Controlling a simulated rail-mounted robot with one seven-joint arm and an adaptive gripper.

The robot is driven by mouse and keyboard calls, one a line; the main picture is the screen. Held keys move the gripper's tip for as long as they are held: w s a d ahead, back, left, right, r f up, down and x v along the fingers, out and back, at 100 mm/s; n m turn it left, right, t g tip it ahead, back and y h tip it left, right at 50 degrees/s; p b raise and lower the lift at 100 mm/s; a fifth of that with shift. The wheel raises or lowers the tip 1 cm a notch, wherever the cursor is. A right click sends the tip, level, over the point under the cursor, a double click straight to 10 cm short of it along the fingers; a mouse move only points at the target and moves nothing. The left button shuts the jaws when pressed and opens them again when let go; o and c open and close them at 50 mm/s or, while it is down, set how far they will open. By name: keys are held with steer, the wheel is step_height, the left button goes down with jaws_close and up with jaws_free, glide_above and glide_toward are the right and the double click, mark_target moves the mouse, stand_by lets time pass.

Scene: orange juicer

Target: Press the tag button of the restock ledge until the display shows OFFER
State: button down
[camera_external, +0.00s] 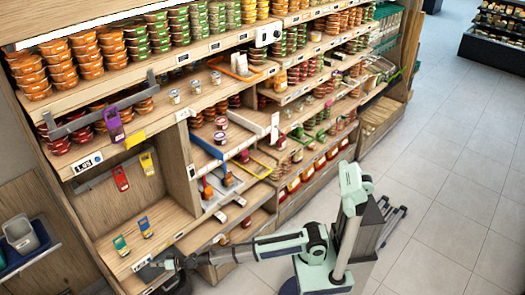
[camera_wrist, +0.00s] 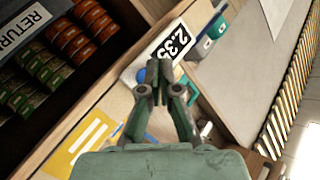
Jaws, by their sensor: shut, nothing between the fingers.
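The tag is on the wooden front edge of a low ledge (camera_external: 165,222), which holds small teal and blue packets (camera_external: 121,245). My gripper (camera_wrist: 159,68) is shut and empty. In the wrist view its fingertips overlap the tag's lower edge, just right of the button; I cannot tell whether they touch it. My gripper (camera_external: 172,265) also shows at the ledge's front edge in the external view.
A dark bin marked RETURN (camera_wrist: 25,25) with orange and green tins is left in the wrist view. A yellow label (camera_wrist: 88,142) is at lower left. Stocked shelves (camera_external: 240,110) rise behind; open tiled floor (camera_external: 450,180) lies to the right.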

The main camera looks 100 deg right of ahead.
steer(key=shift+w+d, duration=0.1)
steer(key=shift+w+d+b, duration=0.2)
steer(key=shift+d+b, duration=0.05)
steer(key=shift+b, duration=0.15)
steer(key=shift+w+d+b, duration=0.25)
steer(key=shift+d+b, duration=0.05)
steer(key=shift+b, duration=0.1)
stand_by(0.7)
steer(key=shift+a, duration=0.1)
steer(key=shift+s+a+r+p, duration=0.15)
steer(key=shift+s+a+p, duration=0.15)
steer(key=shift+p, duration=0.3)
steer(key=shift+s+a+p, duration=0.25)
steer(key=shift+p, duration=0.05)
